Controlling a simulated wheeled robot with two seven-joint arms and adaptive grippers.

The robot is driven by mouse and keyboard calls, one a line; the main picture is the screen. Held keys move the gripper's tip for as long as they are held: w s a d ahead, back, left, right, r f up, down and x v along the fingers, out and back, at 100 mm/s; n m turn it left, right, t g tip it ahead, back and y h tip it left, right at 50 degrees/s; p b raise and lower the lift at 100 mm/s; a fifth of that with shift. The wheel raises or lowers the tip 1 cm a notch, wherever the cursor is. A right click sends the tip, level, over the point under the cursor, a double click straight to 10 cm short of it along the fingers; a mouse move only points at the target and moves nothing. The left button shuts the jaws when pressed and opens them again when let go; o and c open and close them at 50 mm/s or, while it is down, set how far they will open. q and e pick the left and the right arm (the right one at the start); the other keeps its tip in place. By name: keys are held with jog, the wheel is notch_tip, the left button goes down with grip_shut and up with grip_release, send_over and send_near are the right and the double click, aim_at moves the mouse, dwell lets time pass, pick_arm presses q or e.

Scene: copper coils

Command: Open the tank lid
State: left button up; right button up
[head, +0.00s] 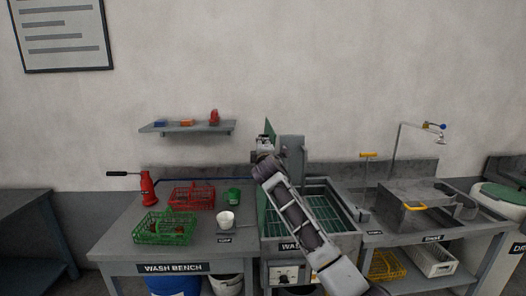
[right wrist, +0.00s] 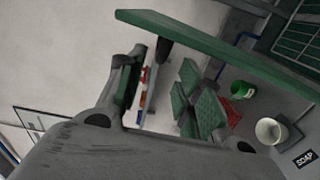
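The wash tank (head: 352,240) stands in the middle of the bench line, and its green-grated inside shows. Its green lid (head: 262,212) stands about upright along the tank's left side, seen nearly edge-on. In the right wrist view the lid (right wrist: 225,57) crosses the top as a long green slab, with a dark stub on its underside. My right gripper (head: 265,140) is at the lid's upper part; my right arm crosses in front of the tank. In the right wrist view its fingers are spread, with no object visible between them. Contact with the lid cannot be told. My left gripper is not visible.
The wash bench at left holds a red basket (head: 192,197), a green basket (head: 163,229), a red bottle jack (head: 148,188), a green cup (head: 233,196) and a white cup (head: 226,220). A wall shelf (head: 187,128) is above. A grey box with a yellow handle (head: 414,206) stands right.

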jog(key=shift+s+d, duration=0.1)
jog(key=shift+s, duration=1.25)
